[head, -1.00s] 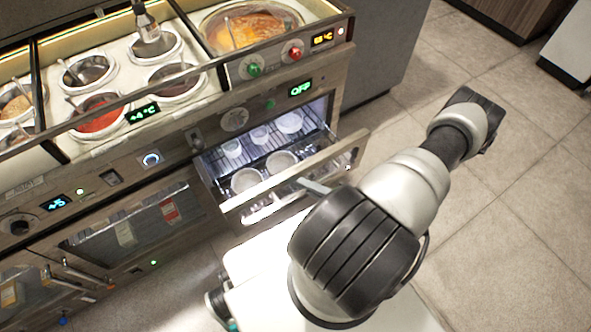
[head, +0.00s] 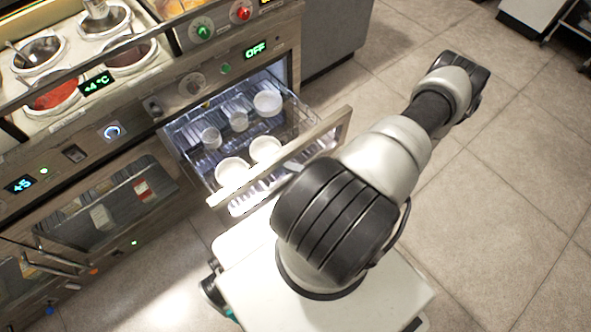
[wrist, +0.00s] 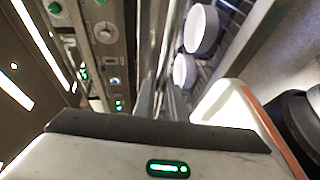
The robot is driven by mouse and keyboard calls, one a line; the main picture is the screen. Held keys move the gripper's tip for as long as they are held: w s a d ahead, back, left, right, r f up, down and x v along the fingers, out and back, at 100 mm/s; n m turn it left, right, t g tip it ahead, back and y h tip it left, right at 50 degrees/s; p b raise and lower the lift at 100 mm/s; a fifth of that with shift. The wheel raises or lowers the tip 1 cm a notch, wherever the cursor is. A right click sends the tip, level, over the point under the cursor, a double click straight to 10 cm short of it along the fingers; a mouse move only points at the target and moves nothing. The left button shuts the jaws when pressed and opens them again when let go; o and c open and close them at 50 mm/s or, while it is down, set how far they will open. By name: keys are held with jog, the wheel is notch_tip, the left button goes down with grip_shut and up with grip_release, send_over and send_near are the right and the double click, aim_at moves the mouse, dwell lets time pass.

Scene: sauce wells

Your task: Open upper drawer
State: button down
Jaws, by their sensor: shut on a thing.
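The upper drawer (head: 222,122) is pulled out of the counter, with its lit inside showing in the head view. Its wooden front (head: 322,133) faces my base. White bowls (head: 265,149) and smaller cups (head: 238,121) stand on its rack; two bowls show in the wrist view (wrist: 200,28). My gripper (wrist: 163,100) points at the drawer front in the wrist view and is shut on its handle edge. The exact contact is hard to make out.
Above the drawer is a control panel with an OFF display (head: 255,48) and a knob (head: 192,84). A sauce well (head: 52,92) lies at the upper left. Open tiled floor (head: 500,190) lies to the right.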

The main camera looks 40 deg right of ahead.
jog(key=c, duration=1.8)
grip_release()
jog(key=p+v, duration=0.1)
jog(key=v, duration=1.6)
jog(key=shift+s+d, duration=0.15)
